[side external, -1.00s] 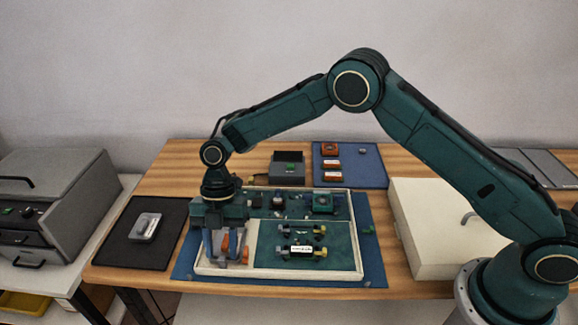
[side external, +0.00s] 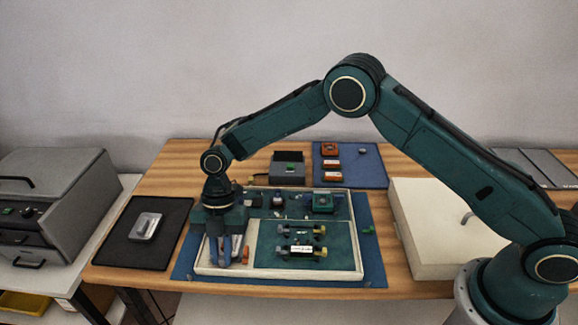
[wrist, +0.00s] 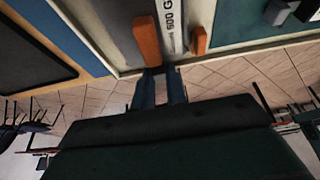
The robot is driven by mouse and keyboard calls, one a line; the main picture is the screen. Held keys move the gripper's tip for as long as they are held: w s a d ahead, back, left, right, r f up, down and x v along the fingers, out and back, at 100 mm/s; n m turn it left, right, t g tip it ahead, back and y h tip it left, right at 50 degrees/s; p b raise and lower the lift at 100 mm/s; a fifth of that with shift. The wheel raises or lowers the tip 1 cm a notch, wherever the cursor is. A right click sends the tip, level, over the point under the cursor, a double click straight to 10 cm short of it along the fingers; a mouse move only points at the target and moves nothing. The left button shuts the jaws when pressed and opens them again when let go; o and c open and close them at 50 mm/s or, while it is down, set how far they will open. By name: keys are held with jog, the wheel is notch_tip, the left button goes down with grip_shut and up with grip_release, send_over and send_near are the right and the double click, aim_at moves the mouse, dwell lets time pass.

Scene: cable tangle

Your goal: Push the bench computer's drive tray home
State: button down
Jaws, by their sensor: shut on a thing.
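The drive tray (wrist: 172,25) is a narrow light strip with a printed "500 G" label in the wrist view. An orange piece (wrist: 147,40) stands at its left and a shorter orange one (wrist: 198,42) at its right. My gripper (wrist: 162,85) is shut at the near end of the tray, with its blue-grey fingers close together. In the side view my gripper (side external: 222,258) is down at the left end of the bench computer (side external: 359,250), a pale-rimmed case with green boards. The fingers hide most of the tray there, and how deep it sits cannot be told.
A black mat (side external: 120,255) with a silver item (side external: 147,226) lies left. A dark box (side external: 288,167) and a blue mat (side external: 372,172) with orange parts are behind. A large cream box (side external: 425,235) stands right. Bare wood shows between them.

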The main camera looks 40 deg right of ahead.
jog(key=shift+w+d, duration=1.25)
jog(key=shift+r, duration=0.1)
jog(key=c, duration=1.4)
grip_release()
jog(key=shift+r, duration=0.1)
jog(key=v, duration=1.1)
jog(key=shift+r, duration=0.25)
jog(key=shift+w+d, duration=0.1)
jog(key=shift+d, duration=0.1)
